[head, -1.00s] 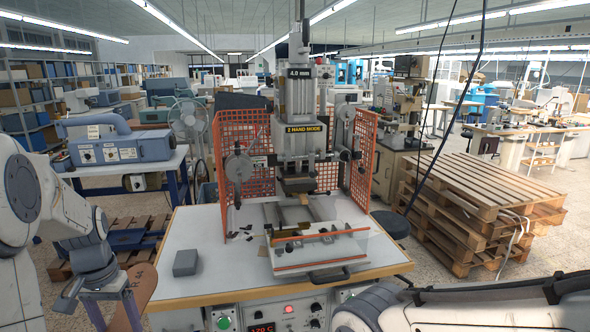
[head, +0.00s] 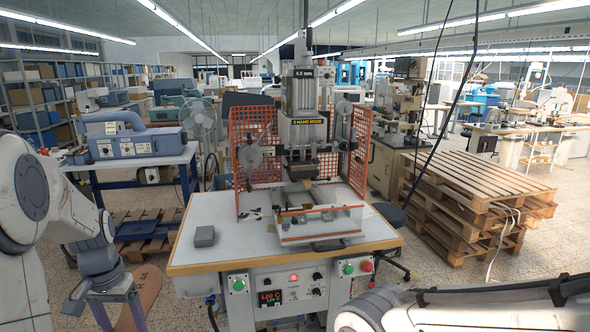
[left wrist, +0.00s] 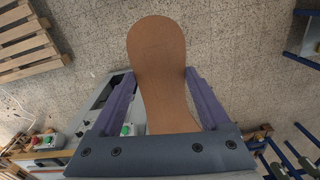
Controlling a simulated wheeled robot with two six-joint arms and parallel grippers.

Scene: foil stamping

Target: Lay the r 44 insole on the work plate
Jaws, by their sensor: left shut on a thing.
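The r 44 insole (head: 146,288) is a flat brown sole shape with faint lettering. My left gripper (head: 122,310) is shut on it at the lower left of the head view, off the left side of the press table. In the left wrist view the insole (left wrist: 157,50) sticks out between the two purple fingers (left wrist: 158,82), its wide rounded end outward. Its other end is hidden behind the gripper body. The work plate area (head: 320,222) of the stamping press is low at the front of the machine, partly behind a clear guard. My right gripper is out of view.
The press (head: 305,130) stands on a white table (head: 215,262) with orange mesh guards (head: 252,135) at its sides. A small grey block (head: 204,236) lies on the table's left. Stacked pallets (head: 475,195) stand to the right. Open floor shows left of the table.

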